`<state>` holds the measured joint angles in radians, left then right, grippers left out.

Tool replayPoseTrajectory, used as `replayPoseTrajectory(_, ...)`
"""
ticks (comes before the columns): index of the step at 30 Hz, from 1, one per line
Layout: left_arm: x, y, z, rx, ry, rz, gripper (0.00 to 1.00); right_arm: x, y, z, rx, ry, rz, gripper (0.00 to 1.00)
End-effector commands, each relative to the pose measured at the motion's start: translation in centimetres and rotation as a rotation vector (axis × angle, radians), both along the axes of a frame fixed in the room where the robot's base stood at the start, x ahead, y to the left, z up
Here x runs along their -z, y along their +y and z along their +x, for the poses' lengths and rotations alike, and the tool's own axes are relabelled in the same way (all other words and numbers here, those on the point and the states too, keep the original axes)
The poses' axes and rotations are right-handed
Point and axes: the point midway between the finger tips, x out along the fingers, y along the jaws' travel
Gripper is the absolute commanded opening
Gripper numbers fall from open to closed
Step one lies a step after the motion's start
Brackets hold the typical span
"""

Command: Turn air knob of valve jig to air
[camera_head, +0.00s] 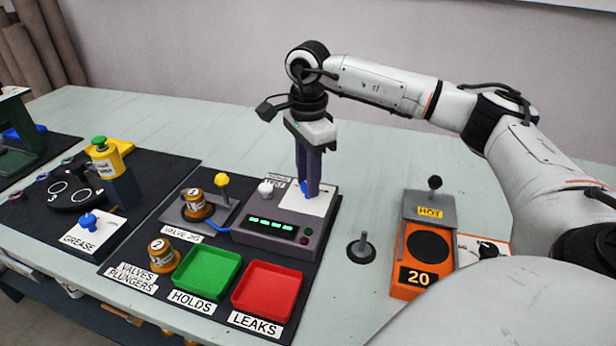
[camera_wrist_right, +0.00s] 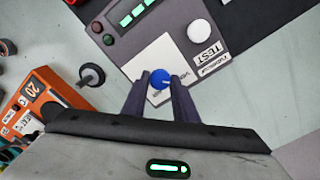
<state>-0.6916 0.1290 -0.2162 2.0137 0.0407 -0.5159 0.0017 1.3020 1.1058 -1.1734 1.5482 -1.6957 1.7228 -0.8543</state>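The blue knob (camera_head: 307,187) sits on a white plate on the grey test box (camera_head: 255,231). My right gripper (camera_head: 308,192) points straight down over it. In the wrist view the knob (camera_wrist_right: 160,79) lies between the two fingertips, which come close to both of its sides. I cannot tell whether the fingers touch it. A small light mark on the knob points right in that view. The lettering on the plate is partly hidden by the fingers. The valve jig (camera_head: 184,219), a grey base with a yellow-topped lever, stands left of the box. My left gripper is out of view.
A white knob (camera_head: 265,188) stands left of the fingers. A green tray (camera_head: 186,287) and a red tray (camera_head: 244,306) lie in front. A black upright peg (camera_head: 361,246) and an orange HOT unit (camera_head: 404,291) stand to the right. The table behind is clear.

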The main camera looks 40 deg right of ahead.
Motion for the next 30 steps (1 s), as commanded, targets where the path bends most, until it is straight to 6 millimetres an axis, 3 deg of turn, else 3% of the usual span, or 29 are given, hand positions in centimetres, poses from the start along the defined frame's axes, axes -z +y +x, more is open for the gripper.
replayPoseTrajectory(1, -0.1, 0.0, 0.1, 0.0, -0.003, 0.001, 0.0, 0.0, 0.0, 0.0, 0.0, 0.0, 0.0, 0.14)
replayPoseTrajectory(3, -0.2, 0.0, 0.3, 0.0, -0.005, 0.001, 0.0, 0.0, 0.0, 0.0, 0.0, 0.001, 0.0, 0.04)
replayPoseTrajectory(14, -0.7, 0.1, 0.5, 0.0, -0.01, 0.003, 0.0, -0.1, 0.0, 0.0, 0.059, 0.002, 0.002, 0.04)
replayPoseTrajectory(30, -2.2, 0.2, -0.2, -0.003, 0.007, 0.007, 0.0, -0.3, 0.1, 0.0, 0.498, 0.002, 0.001, 0.04)
